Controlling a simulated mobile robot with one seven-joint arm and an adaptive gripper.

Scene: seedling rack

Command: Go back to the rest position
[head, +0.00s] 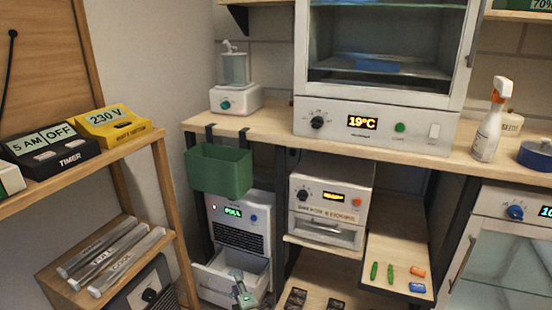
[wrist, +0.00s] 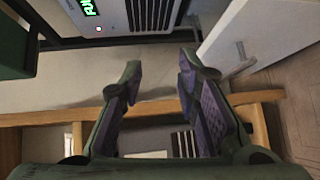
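My gripper (wrist: 158,75) is open in the wrist view, with its two dark fingers apart and nothing between them. The unit's grille and display also show at the top of the wrist view (wrist: 150,12). Most of my arm is out of the head view.
A green bin (head: 220,171) hangs from the bench edge above the unit. A wooden rack (head: 125,150) with a timer and tubes stands at left. A small oven-like box (head: 328,207) and a low shelf (head: 398,250) with small coloured items are to the right.

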